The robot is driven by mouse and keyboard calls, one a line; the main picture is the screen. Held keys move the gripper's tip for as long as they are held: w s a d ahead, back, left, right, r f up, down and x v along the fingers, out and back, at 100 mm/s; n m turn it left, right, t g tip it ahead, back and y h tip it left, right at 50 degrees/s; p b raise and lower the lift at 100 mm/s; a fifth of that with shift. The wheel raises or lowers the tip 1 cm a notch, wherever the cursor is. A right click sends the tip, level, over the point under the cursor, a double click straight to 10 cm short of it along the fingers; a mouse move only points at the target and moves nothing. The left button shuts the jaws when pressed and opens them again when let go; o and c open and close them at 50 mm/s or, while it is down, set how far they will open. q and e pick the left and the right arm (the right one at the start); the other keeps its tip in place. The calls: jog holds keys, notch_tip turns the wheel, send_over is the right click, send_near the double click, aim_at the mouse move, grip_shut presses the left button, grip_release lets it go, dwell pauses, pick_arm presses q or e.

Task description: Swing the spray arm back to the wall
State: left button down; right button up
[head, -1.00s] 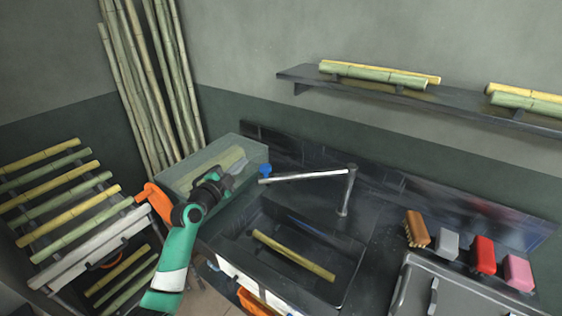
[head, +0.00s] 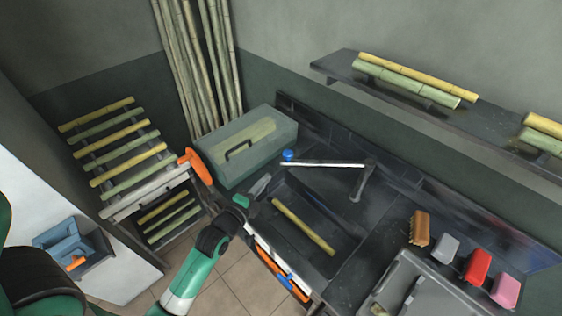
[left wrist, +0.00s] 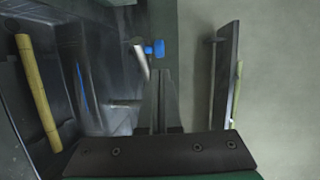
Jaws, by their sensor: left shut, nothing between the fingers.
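The spray arm (head: 325,164) is a pale bar on a dark upright post (head: 360,184) behind the sink. It reaches left from the post, angled out from the back wall, to a blue nozzle (head: 288,155) near the clear box's right side. My left gripper (head: 262,186) is shut and empty, apart from the nozzle, on the near side of it by the sink's left rim. My right gripper is not seen.
The sink (head: 330,265) holds a yellow cane (head: 303,226). A clear lidded box (head: 268,165) stands left of the nozzle. A brush (head: 420,228) and several coloured blocks lie to the right. A shelf with canes (head: 345,72) is on the wall above.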

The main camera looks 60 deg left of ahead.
aim_at(285, 157)
pick_arm(q)
jog(key=b+x, duration=0.1)
jog(key=x, duration=0.9)
jog(key=shift+w+a, duration=0.1)
jog(key=shift+w, duration=0.15)
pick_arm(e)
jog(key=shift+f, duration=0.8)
pick_arm(q)
jog(key=shift+a, duration=0.1)
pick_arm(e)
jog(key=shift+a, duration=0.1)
